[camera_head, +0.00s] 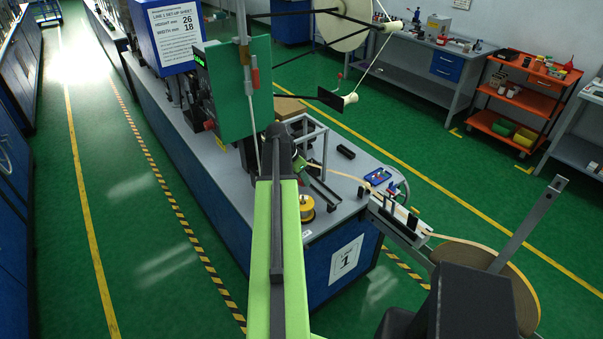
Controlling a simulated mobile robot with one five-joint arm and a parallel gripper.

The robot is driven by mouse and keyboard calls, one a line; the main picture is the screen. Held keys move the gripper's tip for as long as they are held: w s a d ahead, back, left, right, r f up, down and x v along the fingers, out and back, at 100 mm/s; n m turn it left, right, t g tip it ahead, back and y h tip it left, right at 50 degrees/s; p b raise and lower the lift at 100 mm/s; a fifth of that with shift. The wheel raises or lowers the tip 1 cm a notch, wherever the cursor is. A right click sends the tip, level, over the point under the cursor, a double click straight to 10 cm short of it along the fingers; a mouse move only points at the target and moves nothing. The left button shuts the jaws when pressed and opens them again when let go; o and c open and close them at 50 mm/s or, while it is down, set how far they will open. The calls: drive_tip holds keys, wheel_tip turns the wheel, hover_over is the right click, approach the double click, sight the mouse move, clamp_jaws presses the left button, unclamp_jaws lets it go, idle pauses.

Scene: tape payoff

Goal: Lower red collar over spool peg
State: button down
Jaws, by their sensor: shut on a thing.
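I cannot make out the red collar or the spool peg in this view. A wide round reel of tan tape (526,292) lies at the lower right. A large dark block (470,297) in the foreground covers its middle, so anything at its centre is hidden. My light green arm link (291,270) rises from the bottom centre to a dark joint in front of the machine bench. My gripper and what it holds cannot be seen.
A grey bar (530,222) slants up beside the reel. Pale tape runs from the reel through a guide (400,214) to the bench (222,165). A yellow spool (307,208) stands on the bench. An orange cart (521,102) stands at the right.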

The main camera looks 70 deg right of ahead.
drive_tip(key=shift+f+b, duration=2.4)
drive_tip(key=shift+f, duration=0.1)
wheel_tip(320, 180, down, 4)
drive_tip(key=b, duration=0.4)
drive_tip(key=shift+f, duration=0.25)
drive_tip(key=c, duration=0.9)
unclamp_jaws()
drive_tip(key=shift+r, duration=0.15)
drive_tip(key=p, duration=1.6)
approach(301, 185)
drive_tip(key=shift+w+a, duration=0.65)
drive_tip(key=shift+w, duration=0.25)
